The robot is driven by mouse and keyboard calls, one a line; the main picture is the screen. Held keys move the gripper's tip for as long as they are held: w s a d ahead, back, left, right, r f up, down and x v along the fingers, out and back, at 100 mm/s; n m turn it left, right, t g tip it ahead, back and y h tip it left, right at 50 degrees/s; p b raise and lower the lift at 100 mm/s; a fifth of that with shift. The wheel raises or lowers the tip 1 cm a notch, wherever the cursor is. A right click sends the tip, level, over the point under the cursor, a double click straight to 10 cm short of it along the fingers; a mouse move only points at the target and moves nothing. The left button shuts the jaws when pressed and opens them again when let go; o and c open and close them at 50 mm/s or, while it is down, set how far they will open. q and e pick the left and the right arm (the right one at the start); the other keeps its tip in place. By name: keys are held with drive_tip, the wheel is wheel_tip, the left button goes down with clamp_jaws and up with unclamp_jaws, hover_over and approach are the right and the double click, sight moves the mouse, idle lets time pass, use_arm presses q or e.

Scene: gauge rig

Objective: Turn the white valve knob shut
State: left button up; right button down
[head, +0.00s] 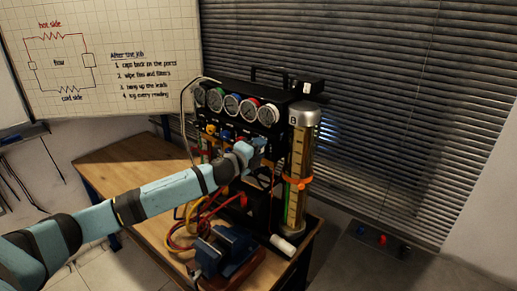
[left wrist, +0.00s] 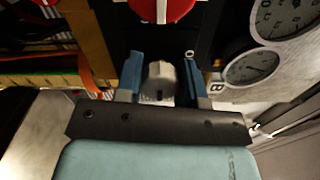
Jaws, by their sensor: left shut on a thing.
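The white valve knob (left wrist: 160,82) shows pale grey in the left wrist view, between the two blue fingers of my left gripper (left wrist: 163,80). The gripper is shut on the knob. In the head view my left gripper (head: 258,148) is at the front of the black gauge rig (head: 262,90), below the row of gauges, and it hides the knob there. How far the knob is turned cannot be told. My right gripper is in neither view.
A red round knob (left wrist: 160,8) is close beyond my fingers. A tall column with an orange clip (head: 299,183) stands right of the rig. A blue vise (head: 226,247) and red and yellow hoses (head: 183,238) crowd the wooden table (head: 120,160) below my arm.

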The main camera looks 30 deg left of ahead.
use_arm(q)
drive_tip(key=o, duration=0.9)
drive_tip(key=shift+s, duration=0.1)
drive_tip(key=shift+s+f, duration=0.15)
drive_tip(key=shift+s, duration=0.15)
drive_tip(key=shift+s+a+b, duration=0.2)
drive_tip(key=shift+s+b, duration=0.55)
drive_tip(key=shift+s, duration=1.4)
drive_tip(key=shift+s+a+b, duration=0.15)
drive_tip(key=shift+s+b, duration=0.65)
drive_tip(key=shift+s, duration=1.4)
drive_tip(key=shift+s+a+b, duration=0.2)
drive_tip(key=shift+s+b, duration=0.55)
drive_tip(key=shift+s, duration=1.4)
